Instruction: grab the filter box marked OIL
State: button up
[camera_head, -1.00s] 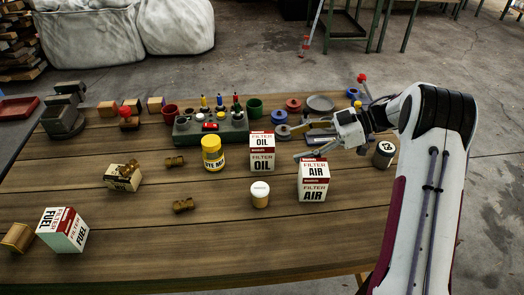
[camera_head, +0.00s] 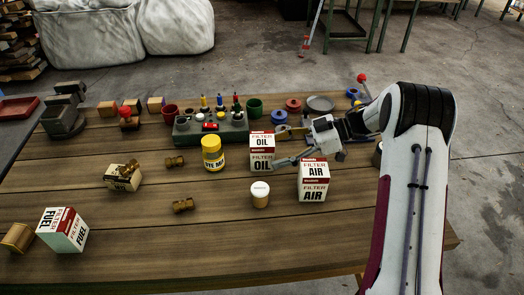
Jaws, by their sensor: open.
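The filter box marked OIL (camera_head: 262,162) is white with a dark red band and stands upright near the middle of the table. My gripper (camera_head: 279,147) is open, its fingers pointing left at the right side of the OIL box. One finger lies toward the back of the box and the other toward its front right edge. I cannot tell whether either finger touches it. The box marked AIR (camera_head: 313,186) stands upright just in front of my gripper, its top partly near the gripper body. The box marked FUEL (camera_head: 63,230) stands turned at the front left.
A yellow jar (camera_head: 212,155) stands left of the OIL box, and a small white-lidded jar (camera_head: 260,195) stands in front of it. A grey-green control box (camera_head: 210,128) with buttons lies behind. The front middle of the wooden table (camera_head: 190,250) is clear.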

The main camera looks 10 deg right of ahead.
aim_at(262, 152)
jog(key=shift+x, duration=2.6)
jog(key=shift+w+r, duration=0.15)
jog(key=shift+w, duration=0.05)
jog(key=c, duration=1.4)
